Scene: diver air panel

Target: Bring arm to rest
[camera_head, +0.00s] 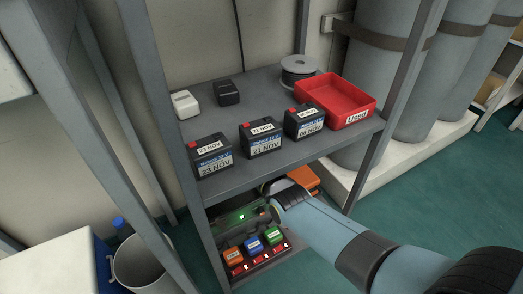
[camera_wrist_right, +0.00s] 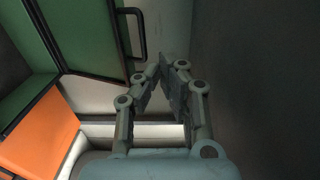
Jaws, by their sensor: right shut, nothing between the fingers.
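My right arm (camera_head: 340,235) comes in from the lower right in the head view and reaches below the front edge of the upper shelf. My right gripper (camera_head: 270,188) is at the arm's far end, partly hidden, above the panel on the lower level. In the right wrist view the right gripper (camera_wrist_right: 168,68) has its fingers together with nothing between them. A green panel with a dark handle (camera_wrist_right: 138,35) is just beyond the fingers. My left gripper is not in view.
The grey shelf (camera_head: 205,120) above my gripper bears several labelled batteries, a red tray (camera_head: 355,90) and a cable spool (camera_head: 298,68). Below it are coloured blocks (camera_head: 252,245) on the panel and an orange box (camera_head: 303,178). Shelf posts stand close by. Green floor (camera_head: 430,205) is free at the right.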

